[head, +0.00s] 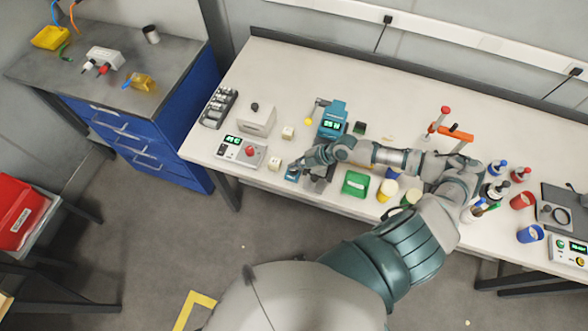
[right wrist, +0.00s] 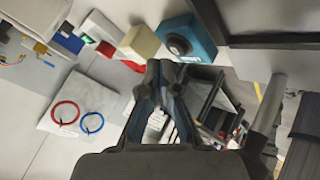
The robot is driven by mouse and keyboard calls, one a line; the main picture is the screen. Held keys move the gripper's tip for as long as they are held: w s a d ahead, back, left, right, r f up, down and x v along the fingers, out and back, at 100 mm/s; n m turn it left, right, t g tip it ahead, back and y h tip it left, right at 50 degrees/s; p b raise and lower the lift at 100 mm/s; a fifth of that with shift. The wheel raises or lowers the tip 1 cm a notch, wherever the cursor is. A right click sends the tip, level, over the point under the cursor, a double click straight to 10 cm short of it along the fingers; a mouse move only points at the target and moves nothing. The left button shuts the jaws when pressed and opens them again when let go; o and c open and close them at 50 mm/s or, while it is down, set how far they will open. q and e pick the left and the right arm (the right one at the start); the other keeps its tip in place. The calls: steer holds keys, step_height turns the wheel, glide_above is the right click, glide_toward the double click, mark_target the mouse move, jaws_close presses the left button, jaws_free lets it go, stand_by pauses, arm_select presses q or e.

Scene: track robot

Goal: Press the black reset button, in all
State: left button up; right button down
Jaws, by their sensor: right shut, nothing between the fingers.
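A small blue box (head: 291,175) sits near the front edge of the white bench, just left of my right gripper. In the right wrist view, the blue box (right wrist: 203,40) carries a round black button (right wrist: 178,45) on one face. My right gripper (head: 300,163) is shut and empty, with its tips close to this box. In the wrist view the gripper tips (right wrist: 165,66) lie just short of the button. I cannot tell whether they touch. A cream box (head: 256,122) with a black knob (head: 255,107) stands farther back left. My left gripper is out of view.
A panel (head: 238,152) with a green display and red button lies left. Small cream blocks (head: 274,164) stand near the blue box. A teal device (head: 332,118) stands behind; a green box (head: 355,184) is right of the gripper. Several cups and bottles crowd the right.

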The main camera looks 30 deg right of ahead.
mark_target(296, 171)
stand_by(0.3)
steer(key=shift+f+b, duration=0.35)
steer(key=shift+s+f+b, duration=0.1)
steer(key=shift+f+b, duration=0.3)
steer(key=shift+f, duration=0.05)
stand_by(0.8)
steer(key=shift+r, duration=0.15)
steer(key=shift+r+p, duration=0.6)
steer(key=shift+r, duration=0.1)
steer(key=shift+r+p, duration=1.95)
steer(key=shift+r, duration=0.6)
